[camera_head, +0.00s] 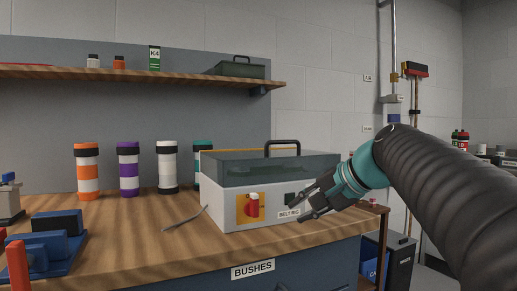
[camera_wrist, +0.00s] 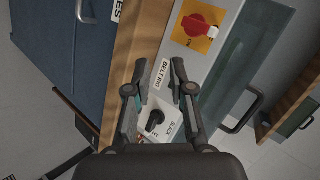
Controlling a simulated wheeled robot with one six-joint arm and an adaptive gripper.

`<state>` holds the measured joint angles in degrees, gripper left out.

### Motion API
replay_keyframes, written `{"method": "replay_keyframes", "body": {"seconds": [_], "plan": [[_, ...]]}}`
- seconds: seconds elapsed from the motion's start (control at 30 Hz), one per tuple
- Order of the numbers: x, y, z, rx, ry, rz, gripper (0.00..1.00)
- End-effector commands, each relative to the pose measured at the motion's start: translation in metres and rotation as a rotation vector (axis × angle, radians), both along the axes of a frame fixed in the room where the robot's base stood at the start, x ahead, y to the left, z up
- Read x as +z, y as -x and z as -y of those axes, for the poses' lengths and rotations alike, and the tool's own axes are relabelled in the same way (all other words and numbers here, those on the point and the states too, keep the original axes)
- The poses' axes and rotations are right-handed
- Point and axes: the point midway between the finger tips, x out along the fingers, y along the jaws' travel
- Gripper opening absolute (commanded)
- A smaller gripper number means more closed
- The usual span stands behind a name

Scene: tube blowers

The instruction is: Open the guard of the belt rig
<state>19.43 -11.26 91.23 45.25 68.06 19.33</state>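The belt rig (camera_head: 235,212) is a pale box on the wooden bench, with a "BELT RIG" label. Its guard (camera_head: 235,170), a dark see-through cover with a black arched handle (camera_head: 283,143), sits down on the box. The guard (camera_wrist: 240,60) and handle (camera_wrist: 243,112) also show in the wrist view. A red rotary switch (camera_head: 252,205) on a yellow plate is on the front; in the wrist view it appears marked "ON". My gripper (camera_head: 297,208) is open and empty before the right part of the front face. In the wrist view, a black knob (camera_wrist: 155,120) shows between my gripper's fingers (camera_wrist: 159,80).
A thin grey tool (camera_head: 186,218) lies left of the rig. Several banded tubes (camera_head: 128,168) stand behind, and a blue fixture (camera_head: 45,248) is at the left. A shelf (camera_head: 140,74) runs above. The bench's front edge is close below the rig.

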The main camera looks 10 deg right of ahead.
Motion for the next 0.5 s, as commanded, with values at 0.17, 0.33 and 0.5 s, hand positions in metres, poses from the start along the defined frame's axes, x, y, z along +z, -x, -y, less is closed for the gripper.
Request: {"method": "replay_keyframes", "body": {"seconds": [0.17,0.33,0.5], "plan": [[0.070,-0.051,0.037,-0.037,-0.239,0.078,0.22],[0.118,-0.072,0.065,-0.026,-0.396,0.140,0.22],[0.141,-0.078,0.079,-0.008,-0.469,0.173,0.22]]}}
